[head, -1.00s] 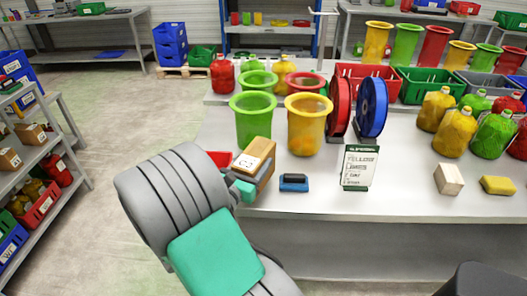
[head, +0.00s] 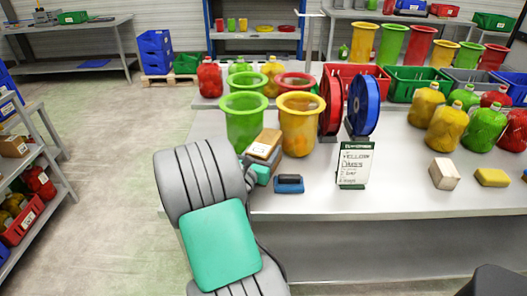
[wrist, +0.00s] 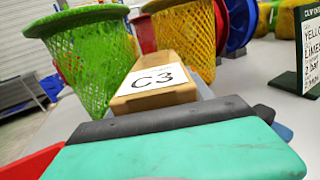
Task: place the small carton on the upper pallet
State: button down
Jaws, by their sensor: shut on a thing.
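The small carton (head: 264,145) is a brown box with a white label, reading C3 in the wrist view (wrist: 155,85). My gripper (head: 258,168) is shut on it, over the white table beside the green and yellow mesh bins. Its teal and dark body fills the lower wrist view (wrist: 180,145); the fingertips are mostly hidden. I cannot tell whether the carton touches the table. A wooden pallet (head: 172,80) lies on the floor at the back left, under stacked blue crates. I cannot tell whether this is the upper pallet.
A green mesh bin (head: 243,125) and a yellow one (head: 298,130) stand just behind the carton. A blue block (head: 289,184) and a sign (head: 354,165) stand to the right. A shelf rack (head: 40,160) is at the left, with open floor between.

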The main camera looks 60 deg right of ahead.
jog(key=shift+r, duration=0.35)
jog(key=shift+f, duration=0.2)
jog(key=c, duration=0.7)
grip_release()
jog(key=shift+f, duration=0.15)
